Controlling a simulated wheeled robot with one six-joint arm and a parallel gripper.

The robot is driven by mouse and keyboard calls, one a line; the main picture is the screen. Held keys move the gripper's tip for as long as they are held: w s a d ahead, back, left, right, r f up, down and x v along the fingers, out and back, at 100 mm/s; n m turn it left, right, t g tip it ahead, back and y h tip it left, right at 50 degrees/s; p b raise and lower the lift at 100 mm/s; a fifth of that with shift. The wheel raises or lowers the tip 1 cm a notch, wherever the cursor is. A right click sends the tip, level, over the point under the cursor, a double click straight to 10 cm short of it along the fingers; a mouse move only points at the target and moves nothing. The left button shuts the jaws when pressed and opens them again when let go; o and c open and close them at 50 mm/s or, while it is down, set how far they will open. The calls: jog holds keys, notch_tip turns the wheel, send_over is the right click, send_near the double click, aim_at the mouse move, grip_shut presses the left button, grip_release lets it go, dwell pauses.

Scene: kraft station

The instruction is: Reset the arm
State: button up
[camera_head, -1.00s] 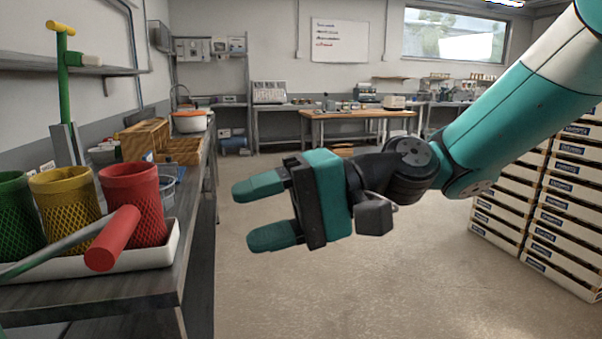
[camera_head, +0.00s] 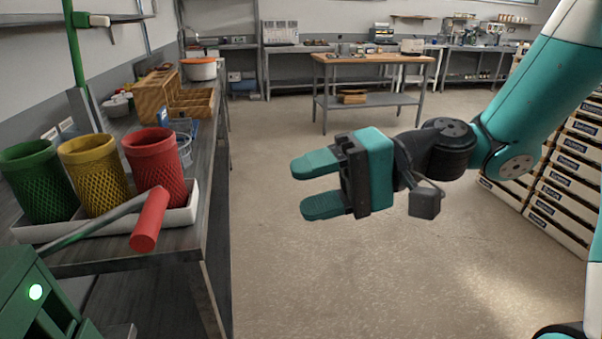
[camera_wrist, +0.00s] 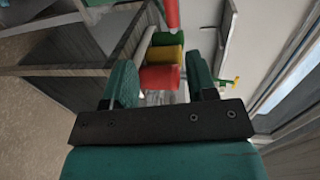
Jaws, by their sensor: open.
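My gripper (camera_head: 311,185) is open and empty, with its two teal fingers apart and pointing left. It hangs in the air over the aisle, to the right of the left-hand bench. My teal and white arm reaches it from the upper right. In the wrist view the two fingers (camera_wrist: 160,85) are apart, with nothing held between them. Beyond them show a red cup (camera_wrist: 160,77), a yellow cup (camera_wrist: 165,54) and a green cup (camera_wrist: 168,38).
The dark bench (camera_head: 190,252) along the left holds a white tray (camera_head: 30,233) with green, yellow and red mesh cups, and a wooden box (camera_head: 153,100). A red-ended handle (camera_head: 150,218) juts over the bench edge. Stacked crates (camera_head: 560,190) stand right. The floor between is clear.

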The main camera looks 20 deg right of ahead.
jog(key=s+d+f+n+h, duration=0.1)
jog(key=s+n+h, duration=0.3)
jog(key=s+h, duration=0.1)
jog(key=s+d+f+n+h+p, duration=0.1)
jog(key=s+d+f+n+h, duration=0.1)
jog(key=s+h, duration=0.3)
jog(key=shift+f+n+g+h, duration=0.3)
jog(key=shift+n+g+h, duration=0.1)
jog(key=shift+n+h, duration=0.45)
